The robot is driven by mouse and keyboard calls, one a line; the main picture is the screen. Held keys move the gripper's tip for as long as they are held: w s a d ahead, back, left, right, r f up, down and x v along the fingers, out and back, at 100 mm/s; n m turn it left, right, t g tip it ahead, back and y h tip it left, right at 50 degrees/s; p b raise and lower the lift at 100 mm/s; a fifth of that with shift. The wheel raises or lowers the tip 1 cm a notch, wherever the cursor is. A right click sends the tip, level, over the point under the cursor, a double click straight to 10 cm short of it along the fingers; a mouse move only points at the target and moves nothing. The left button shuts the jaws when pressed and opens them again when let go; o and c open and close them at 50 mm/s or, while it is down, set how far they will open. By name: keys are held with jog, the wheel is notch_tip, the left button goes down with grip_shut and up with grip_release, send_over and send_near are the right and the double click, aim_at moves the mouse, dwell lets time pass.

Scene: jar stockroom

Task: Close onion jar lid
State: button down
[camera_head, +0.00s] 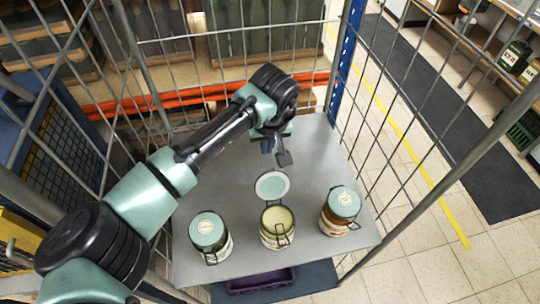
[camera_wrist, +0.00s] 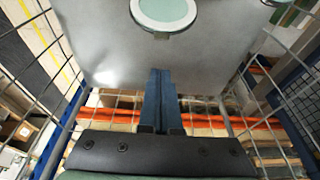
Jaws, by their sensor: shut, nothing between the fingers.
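The open jar (camera_head: 278,236) stands upright in the middle of a row of three on the grey metal shelf. Its contents look pale yellow; its label is too small to read. Its round pale-green lid (camera_head: 272,186) stands open, tilted back on the far side of the jar. The lid also shows at the top of the wrist view (camera_wrist: 165,10). My gripper (camera_head: 268,148) is beyond the lid, apart from it and above the shelf. Its fingers (camera_wrist: 161,75) are together with nothing between them.
A jar with a closed green lid (camera_head: 209,235) stands to the left, and another closed jar (camera_head: 340,210) to the right. Wire cage walls (camera_head: 430,150) enclose the shelf (camera_head: 225,190). The shelf behind the jars is clear. A purple crate (camera_head: 262,281) sits below the front edge.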

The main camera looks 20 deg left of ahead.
aim_at(271, 170)
jog(key=s+f+p, duration=0.1)
jog(key=s+d+f+p, duration=0.1)
jog(key=p, duration=0.1)
jog(key=shift+d, duration=0.25)
jog(key=shift+d+f, duration=0.1)
jog(key=shift+d, duration=0.05)
dwell(0.6)
jog(key=shift+s+t, duration=0.15)
jog(key=shift+t, duration=0.15)
